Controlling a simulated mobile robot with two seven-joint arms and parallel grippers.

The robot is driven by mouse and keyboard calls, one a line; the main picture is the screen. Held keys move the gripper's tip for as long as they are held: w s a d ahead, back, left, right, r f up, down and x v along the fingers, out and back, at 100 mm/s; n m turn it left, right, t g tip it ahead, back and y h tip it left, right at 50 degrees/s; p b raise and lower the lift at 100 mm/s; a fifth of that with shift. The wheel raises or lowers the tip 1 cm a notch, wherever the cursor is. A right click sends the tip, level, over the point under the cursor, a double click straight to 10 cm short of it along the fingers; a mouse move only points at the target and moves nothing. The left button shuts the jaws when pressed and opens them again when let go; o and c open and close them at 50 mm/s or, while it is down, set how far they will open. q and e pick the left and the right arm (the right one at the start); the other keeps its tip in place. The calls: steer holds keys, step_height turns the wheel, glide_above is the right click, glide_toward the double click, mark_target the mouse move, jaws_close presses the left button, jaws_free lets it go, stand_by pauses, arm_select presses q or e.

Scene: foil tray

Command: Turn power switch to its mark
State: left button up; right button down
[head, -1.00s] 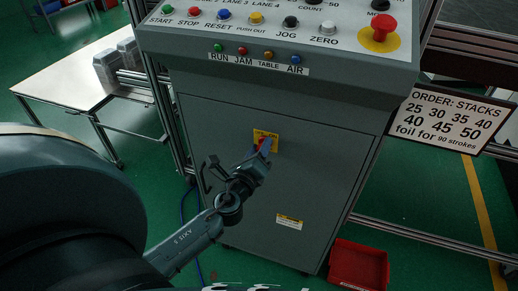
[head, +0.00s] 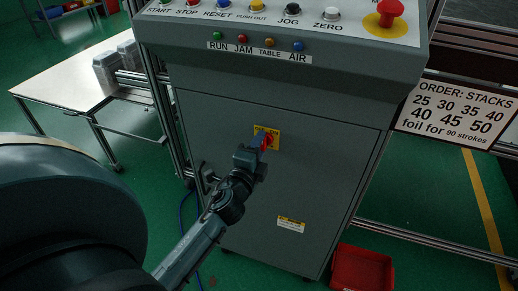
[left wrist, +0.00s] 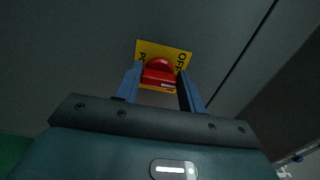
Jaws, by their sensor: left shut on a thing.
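The power switch is a red rotary handle (left wrist: 159,73) on a yellow plate (left wrist: 178,55) with black lettering, part of it reading "OFF". In the head view the plate (head: 275,133) sits on the grey cabinet front, with the red handle (head: 268,143) partly behind my gripper. My left gripper (left wrist: 160,84) has its two blue fingers on either side of the red handle and is shut on it. In the head view the left gripper (head: 264,142) reaches the switch from the lower left. The mark on the plate cannot be made out. My right gripper is not in view.
The grey cabinet (head: 280,190) carries a sloped panel of buttons (head: 254,19) and a red emergency stop (head: 390,12) above. A red bin (head: 361,268) stands on the floor at the lower right. A white table (head: 75,75) is at the left. An order sign (head: 460,115) hangs right.

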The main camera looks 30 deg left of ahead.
arm_select(q)
steer(key=shift+d+f+n+p, duration=0.1)
steer(key=shift+n+p, duration=0.1)
steer(key=shift+n, duration=1.95)
steer(key=shift+f+n+p, duration=0.1)
steer(key=shift+n+p, duration=0.05)
steer(key=shift+n, duration=2.3)
steer(key=o, duration=1)
